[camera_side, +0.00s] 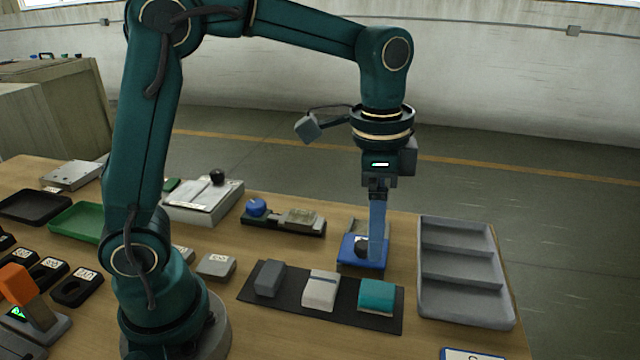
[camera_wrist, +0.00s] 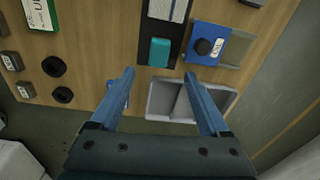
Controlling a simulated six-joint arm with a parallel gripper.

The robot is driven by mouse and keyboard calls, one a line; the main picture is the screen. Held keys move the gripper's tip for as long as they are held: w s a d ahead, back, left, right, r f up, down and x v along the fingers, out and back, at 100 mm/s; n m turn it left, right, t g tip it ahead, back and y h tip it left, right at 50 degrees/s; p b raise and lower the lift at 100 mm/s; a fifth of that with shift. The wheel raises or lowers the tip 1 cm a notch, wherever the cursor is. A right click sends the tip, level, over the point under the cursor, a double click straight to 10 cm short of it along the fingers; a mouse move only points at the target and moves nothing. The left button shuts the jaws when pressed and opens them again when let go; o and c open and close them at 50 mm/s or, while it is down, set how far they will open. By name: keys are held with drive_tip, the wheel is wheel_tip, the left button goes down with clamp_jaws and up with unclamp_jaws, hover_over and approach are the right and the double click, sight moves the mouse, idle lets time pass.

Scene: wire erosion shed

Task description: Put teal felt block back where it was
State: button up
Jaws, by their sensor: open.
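The teal felt block (camera_side: 377,296) lies at the right end of a dark mat (camera_side: 342,316), apart from my gripper. It also shows in the wrist view (camera_wrist: 160,52), upper middle, at the mat's end. A white block with a dark band (camera_side: 321,290) and a grey block (camera_side: 269,278) lie on the same mat, in a row to its left. My gripper (camera_side: 377,258) points down, open, with nothing between its fingers. In the side view its fingers overlap the blue unit behind the mat; contact cannot be told. The wrist view shows both fingers spread apart (camera_wrist: 160,75).
A blue unit with a black knob (camera_side: 350,262) stands behind the mat. A grey tray with three compartments (camera_side: 460,303) stands empty at the right. A fixture with a blue knob (camera_side: 284,228) is at back left. A white label card (camera_side: 470,354) lies at the front right edge.

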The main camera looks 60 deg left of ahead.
drive_tip(key=s+a+n+t, duration=0.2)
drive_tip(key=s+n, duration=0.2)
drive_tip(key=s, duration=0.2)
drive_tip(key=s+a+r+n+t, duration=0.1)
drive_tip(key=s+n+t, duration=0.2)
drive_tip(key=s+n, duration=0.1)
drive_tip(key=shift+s+a+r, duration=0.2)
drive_tip(key=shift+s+a, duration=0.15)
drive_tip(key=shift+s, duration=0.55)
